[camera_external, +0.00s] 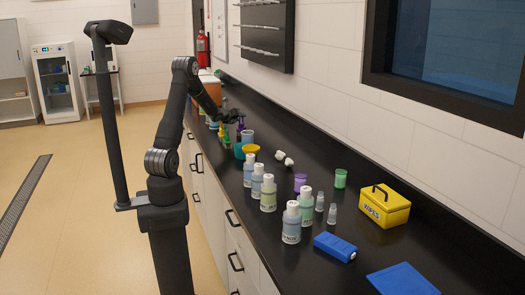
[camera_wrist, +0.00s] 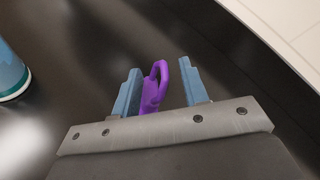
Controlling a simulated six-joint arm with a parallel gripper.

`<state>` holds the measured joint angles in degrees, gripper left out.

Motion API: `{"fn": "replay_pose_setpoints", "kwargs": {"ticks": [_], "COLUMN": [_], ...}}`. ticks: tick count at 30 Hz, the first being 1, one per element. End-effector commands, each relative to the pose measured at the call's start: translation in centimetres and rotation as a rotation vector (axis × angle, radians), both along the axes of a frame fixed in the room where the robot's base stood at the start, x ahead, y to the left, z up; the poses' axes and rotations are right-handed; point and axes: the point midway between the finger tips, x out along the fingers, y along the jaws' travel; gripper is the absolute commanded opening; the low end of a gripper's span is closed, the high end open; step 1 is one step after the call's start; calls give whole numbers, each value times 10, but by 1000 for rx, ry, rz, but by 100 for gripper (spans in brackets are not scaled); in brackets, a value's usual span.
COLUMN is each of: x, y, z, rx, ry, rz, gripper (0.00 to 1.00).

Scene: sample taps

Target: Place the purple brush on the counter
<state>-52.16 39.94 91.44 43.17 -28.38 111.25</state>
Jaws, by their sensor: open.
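The purple brush (camera_wrist: 154,88) shows in the wrist view with a looped end, between the two blue-grey fingers of my gripper (camera_wrist: 162,90). In the external view my gripper (camera_external: 239,122) is low over the far part of the counter (camera_external: 345,180), close to a cluster of bottles. The brush is too small to make out clearly there.
A teal container (camera_wrist: 10,72) stands left of my gripper in the wrist view. A wall runs behind.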

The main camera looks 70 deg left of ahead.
Motion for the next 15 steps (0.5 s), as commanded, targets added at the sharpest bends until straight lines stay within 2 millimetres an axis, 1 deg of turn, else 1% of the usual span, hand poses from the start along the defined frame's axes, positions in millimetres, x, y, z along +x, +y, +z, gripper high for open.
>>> {"fn": "replay_pose_setpoints", "kwargs": {"ticks": [1,6,14,15], "x": [9,22,23,23], "y": [5,14,15,15], "z": [0,-5,-5,-5], "rx": [3,4,3,3], "ry": [-3,-3,-2,-3], "rz": [-1,0,1,0], "gripper": [40,40,40,36]}}
